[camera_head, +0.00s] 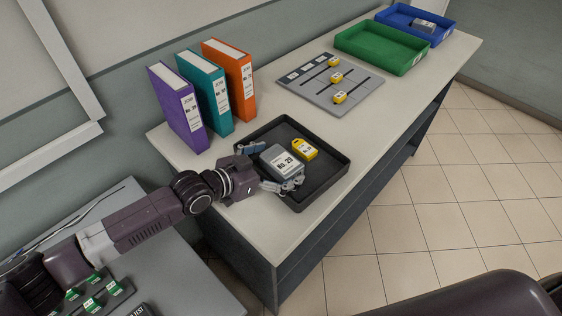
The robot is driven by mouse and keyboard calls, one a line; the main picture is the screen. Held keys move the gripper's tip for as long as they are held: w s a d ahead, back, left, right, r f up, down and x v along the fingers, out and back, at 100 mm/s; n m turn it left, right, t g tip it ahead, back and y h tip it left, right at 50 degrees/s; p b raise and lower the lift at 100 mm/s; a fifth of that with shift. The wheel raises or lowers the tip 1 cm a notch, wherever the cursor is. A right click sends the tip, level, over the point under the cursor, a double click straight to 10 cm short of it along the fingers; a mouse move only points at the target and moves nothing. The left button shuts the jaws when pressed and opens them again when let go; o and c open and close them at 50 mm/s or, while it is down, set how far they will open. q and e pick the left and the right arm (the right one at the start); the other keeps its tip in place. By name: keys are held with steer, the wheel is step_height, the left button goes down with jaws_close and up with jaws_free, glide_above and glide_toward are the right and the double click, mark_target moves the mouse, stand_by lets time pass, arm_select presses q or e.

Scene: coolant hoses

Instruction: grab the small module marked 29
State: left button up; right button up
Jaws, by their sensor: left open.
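A black tray (325,188) on the bench holds two modules. The larger grey module (281,161) has a white label that reads NO. 29. The small yellow module (304,149) lies to its right, with a white label that seems to read No. 29 too, though the print is tiny. My left gripper (276,167) reaches in over the tray's left side. It is open, with one finger on each side of the grey module's near end. I cannot tell whether the fingers touch it. The yellow module lies clear of the fingers. My right gripper is out of view.
Purple (178,108), teal (206,94) and orange (231,80) binders stand behind the tray. A grey slider board (331,84) with several yellow blocks lies farther along. Green (382,50) and blue (416,24) trays are at the far end.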

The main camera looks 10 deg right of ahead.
arm_select(q)
steer(key=shift+a, duration=0.1)
steer(key=c, duration=1.4)
steer(key=shift+r, duration=0.1)
steer(key=shift+c, duration=0.2)
